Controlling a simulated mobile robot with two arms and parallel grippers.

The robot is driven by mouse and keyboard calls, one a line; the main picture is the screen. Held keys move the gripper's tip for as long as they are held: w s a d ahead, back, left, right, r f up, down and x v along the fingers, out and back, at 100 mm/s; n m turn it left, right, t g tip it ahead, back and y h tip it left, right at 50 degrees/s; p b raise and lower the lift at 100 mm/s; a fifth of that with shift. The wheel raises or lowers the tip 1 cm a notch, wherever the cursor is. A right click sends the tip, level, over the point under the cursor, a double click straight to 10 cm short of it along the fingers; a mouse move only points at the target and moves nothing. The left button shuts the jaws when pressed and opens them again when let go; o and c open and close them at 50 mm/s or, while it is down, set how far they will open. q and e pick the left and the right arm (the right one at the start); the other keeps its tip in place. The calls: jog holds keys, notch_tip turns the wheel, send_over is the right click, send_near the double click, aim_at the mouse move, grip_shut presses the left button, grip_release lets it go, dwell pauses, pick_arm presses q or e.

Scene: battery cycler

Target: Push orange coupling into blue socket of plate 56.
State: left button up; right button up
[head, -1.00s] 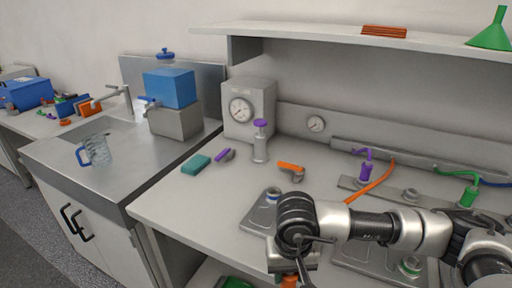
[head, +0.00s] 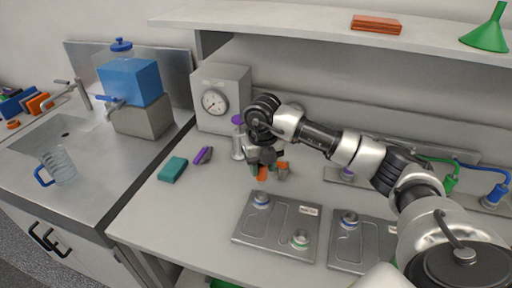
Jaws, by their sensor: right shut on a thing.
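My right gripper (head: 263,158) is shut on the orange coupling (head: 262,174), which shows just below the fingers, above the back of the bench. The coupling is small in view and partly hidden by the gripper. A grey plate (head: 268,232) lies in front of and below it, with a blue-ringed socket (head: 262,198) at its back left and a green-ringed socket (head: 300,238) at its front right. A second plate (head: 345,254) to the right also has a blue-ringed socket (head: 349,218). The label numbers are too small to read. The coupling is apart from both plates. My left gripper is out of view.
An orange-handled grey part (head: 283,168) lies right beside the gripper. A purple-handled part (head: 203,155), a teal block (head: 173,169) and a gauge box (head: 220,100) stand to the left. A shelf (head: 330,38) overhangs the back. The bench's front left is clear.

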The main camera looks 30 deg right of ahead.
aim_at(263, 183)
jog(key=shift+w+d+r+m, duration=0.25)
jog(key=shift+w+d+m, duration=0.2)
jog(key=shift+m, duration=0.45)
jog(key=shift+f+b, duration=0.55)
jog(key=shift+f, duration=0.25)
jog(key=shift+f+b, duration=1.5)
jog(key=shift+f, duration=0.8)
jog(key=shift+f+b, duration=0.35)
jog(key=shift+f, duration=0.05)
jog(key=shift+f, duration=0.4)
jog(key=shift+f+b, duration=0.2)
jog(key=shift+b, duration=0.2)
jog(key=shift+f, duration=0.25)
jog(key=shift+f+b, duration=0.55)
jog(key=shift+b, duration=0.05)
